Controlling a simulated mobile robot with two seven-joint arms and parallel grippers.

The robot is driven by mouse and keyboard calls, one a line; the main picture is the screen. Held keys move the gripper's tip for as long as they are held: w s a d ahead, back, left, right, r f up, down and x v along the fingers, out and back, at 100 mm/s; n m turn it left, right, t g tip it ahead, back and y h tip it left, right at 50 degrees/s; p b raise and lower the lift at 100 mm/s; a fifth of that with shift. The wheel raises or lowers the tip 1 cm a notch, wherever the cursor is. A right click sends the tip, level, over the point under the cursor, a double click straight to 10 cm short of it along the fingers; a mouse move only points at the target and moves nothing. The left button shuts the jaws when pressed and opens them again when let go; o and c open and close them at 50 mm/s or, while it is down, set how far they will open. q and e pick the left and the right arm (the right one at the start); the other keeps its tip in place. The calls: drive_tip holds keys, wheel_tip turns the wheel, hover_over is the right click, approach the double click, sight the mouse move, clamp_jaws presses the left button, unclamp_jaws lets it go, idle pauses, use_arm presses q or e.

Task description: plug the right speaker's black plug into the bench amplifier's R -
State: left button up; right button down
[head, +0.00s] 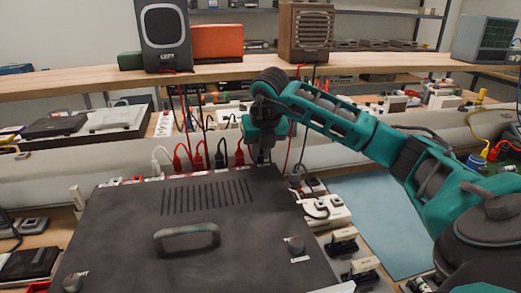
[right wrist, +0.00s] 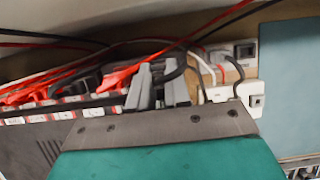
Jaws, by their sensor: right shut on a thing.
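The bench amplifier (head: 190,225) is the large dark box with vent slots at the front of the head view. My right gripper (head: 263,155) is at the right end of this row. In the right wrist view my right gripper (right wrist: 160,88) is shut on a black plug, mostly hidden between the fingers; its black cable (right wrist: 178,68) loops behind. I cannot tell whether the plug is in a socket. The right speaker (head: 306,33) appears to be the wooden one.
The left speaker (head: 165,35) stands on the wooden shelf (head: 230,70) behind, with cables hanging down. White socket boxes (head: 325,210) lie right of the amplifier. A blue mat (head: 385,225) farther right is clear. Red and black cables (right wrist: 60,42) cross behind the plug row.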

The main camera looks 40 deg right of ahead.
drive_tip(key=c, duration=1)
unclamp_jaws()
use_arm(q)
drive_tip(key=shift+d, duration=0.1)
wheel_tip(320, 180, up, 6)
drive_tip(key=p, duration=0.6)
drive_tip(key=shift+s, duration=0.1)
use_arm(e)
drive_tip(key=w+d+v, duration=0.1)
drive_tip(key=v, duration=1.6)
drive_tip(key=shift+w+r, duration=0.2)
drive_tip(key=shift+r, duration=0.4)
use_arm(q)
drive_tip(key=shift+f, duration=0.1)
use_arm(e)
drive_tip(key=shift+a, duration=0.1)
